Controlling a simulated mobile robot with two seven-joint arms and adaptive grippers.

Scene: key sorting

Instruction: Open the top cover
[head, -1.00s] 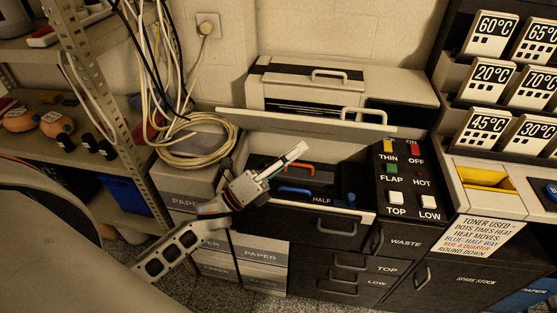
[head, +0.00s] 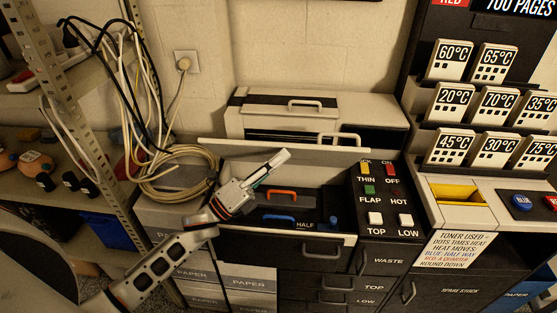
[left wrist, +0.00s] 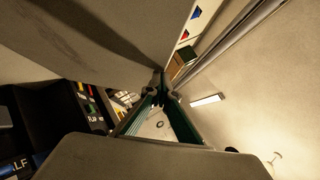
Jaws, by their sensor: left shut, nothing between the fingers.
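The printer's grey top cover (head: 262,113) is down, with a light handle (head: 307,103) and a dark strip on it. In front of it a long pale panel (head: 225,148) with its own handle (head: 338,138) stands out over an open front bay. My left gripper (head: 280,159) is shut and empty. In the head view its tips appear just below the pale panel, in front of the bay; I cannot tell whether they touch it. The left wrist view shows the closed green-edged fingers (left wrist: 165,95) against the wall. My right gripper is not in view.
The bay holds an orange handle (head: 281,193) and a blue handle (head: 279,218). A button panel (head: 384,205) is to the right. Coiled cable (head: 180,175) hangs left, above paper boxes (head: 250,282). A metal shelf post (head: 75,110) stands at far left.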

